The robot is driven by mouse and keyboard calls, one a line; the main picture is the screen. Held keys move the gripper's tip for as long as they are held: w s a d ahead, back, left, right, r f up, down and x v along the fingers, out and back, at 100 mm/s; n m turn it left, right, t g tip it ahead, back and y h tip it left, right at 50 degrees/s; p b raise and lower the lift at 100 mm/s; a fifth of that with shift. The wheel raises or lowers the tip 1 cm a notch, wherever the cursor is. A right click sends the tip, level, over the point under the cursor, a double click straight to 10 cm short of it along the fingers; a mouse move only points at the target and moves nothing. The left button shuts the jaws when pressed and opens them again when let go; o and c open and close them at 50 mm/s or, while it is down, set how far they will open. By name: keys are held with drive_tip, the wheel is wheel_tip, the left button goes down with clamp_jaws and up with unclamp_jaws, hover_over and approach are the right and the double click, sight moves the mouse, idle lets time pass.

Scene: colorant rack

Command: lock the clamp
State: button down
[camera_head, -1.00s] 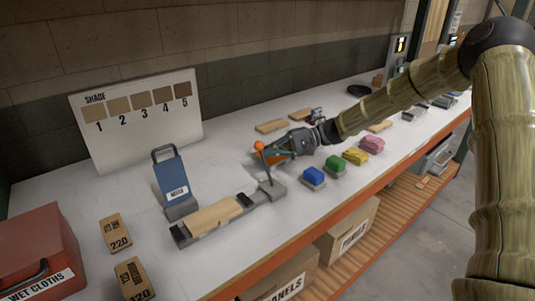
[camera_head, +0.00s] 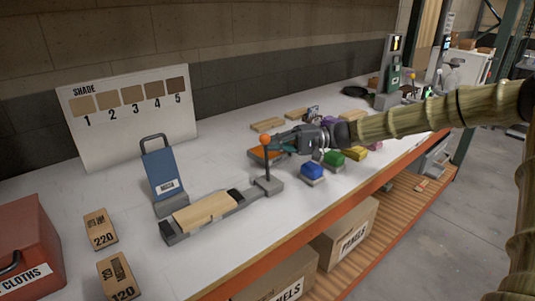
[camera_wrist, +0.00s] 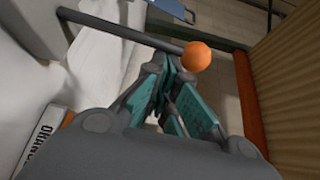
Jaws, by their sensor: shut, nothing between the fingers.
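The clamp (camera_head: 243,201) is a long grey bar on the bench with a light wood piece (camera_head: 206,212) lying in it. Its lever (camera_head: 267,164) rises nearly upright from the right end, topped by an orange ball knob (camera_head: 266,140). My gripper (camera_head: 274,149) is shut and empty, its fingertips beside the lever just below the knob. In the wrist view, the closed fingertips (camera_wrist: 171,62) are close against the dark lever rod (camera_wrist: 120,31), next to the orange knob (camera_wrist: 196,56). I cannot tell whether they touch.
A blue handled stand (camera_head: 166,174) is behind the clamp. Blue (camera_head: 312,172) and green (camera_head: 334,157) blocks sit right of it, near the bench edge. Sanding blocks (camera_head: 99,230) and a red box (camera_head: 36,252) stand left. Bare bench lies in front of the clamp.

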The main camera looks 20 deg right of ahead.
drive_tip(key=s+d+n+y+b, duration=0.2)
drive_tip(key=s+n+b, duration=0.3)
drive_tip(key=b, duration=0.6)
drive_tip(key=shift+s+f+n+g+y, duration=0.15)
drive_tip(key=shift+s+n+g+y, duration=0.15)
drive_tip(key=shift+s+y, duration=0.25)
drive_tip(key=shift+d+b, duration=0.15)
drive_tip(key=shift+b, duration=0.2)
